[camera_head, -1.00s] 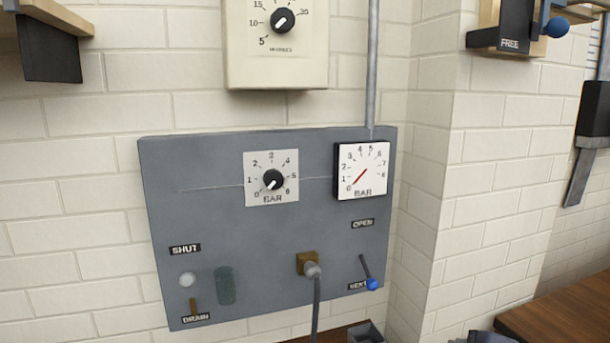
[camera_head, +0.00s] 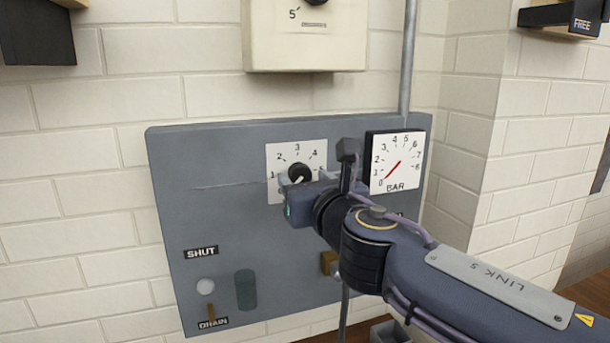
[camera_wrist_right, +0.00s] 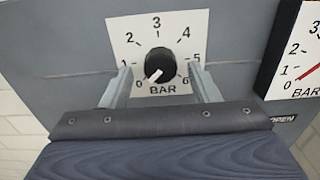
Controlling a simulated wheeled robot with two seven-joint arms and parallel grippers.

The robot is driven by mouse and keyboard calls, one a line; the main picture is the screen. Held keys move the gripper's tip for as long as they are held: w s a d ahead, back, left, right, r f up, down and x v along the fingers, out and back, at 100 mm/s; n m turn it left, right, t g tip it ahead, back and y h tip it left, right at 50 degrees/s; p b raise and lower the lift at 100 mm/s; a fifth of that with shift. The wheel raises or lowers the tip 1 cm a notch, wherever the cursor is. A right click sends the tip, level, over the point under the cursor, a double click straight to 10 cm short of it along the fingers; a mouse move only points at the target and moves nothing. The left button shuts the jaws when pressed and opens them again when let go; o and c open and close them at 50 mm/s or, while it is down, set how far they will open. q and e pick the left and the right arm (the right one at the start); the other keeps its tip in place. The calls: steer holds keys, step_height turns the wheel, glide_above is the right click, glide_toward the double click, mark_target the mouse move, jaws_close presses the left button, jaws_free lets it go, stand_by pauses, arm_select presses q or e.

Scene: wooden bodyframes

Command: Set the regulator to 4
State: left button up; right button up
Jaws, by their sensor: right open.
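The regulator is a black knob (camera_wrist_right: 160,65) on a white plate (camera_wrist_right: 195,28) marked 0 to 6 BAR. Its white pointer is turned to the lower left, near 0. In the head view the knob (camera_head: 299,173) is partly covered by my right gripper (camera_head: 305,179). In the wrist view my right gripper (camera_wrist_right: 156,79) is open, one finger on each side of the knob, with gaps between. The pressure gauge (camera_head: 408,150) right of the plate has its red needle near 0. My left gripper is not in view.
The grey panel (camera_head: 200,215) is mounted on a white brick wall. A timer box (camera_head: 300,50) hangs above, and a vertical pipe (camera_head: 407,70) runs above the gauge.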

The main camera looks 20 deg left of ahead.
steer(key=shift+x, duration=0.75)
steer(key=c, duration=1)
steer(key=shift+o, duration=0.2)
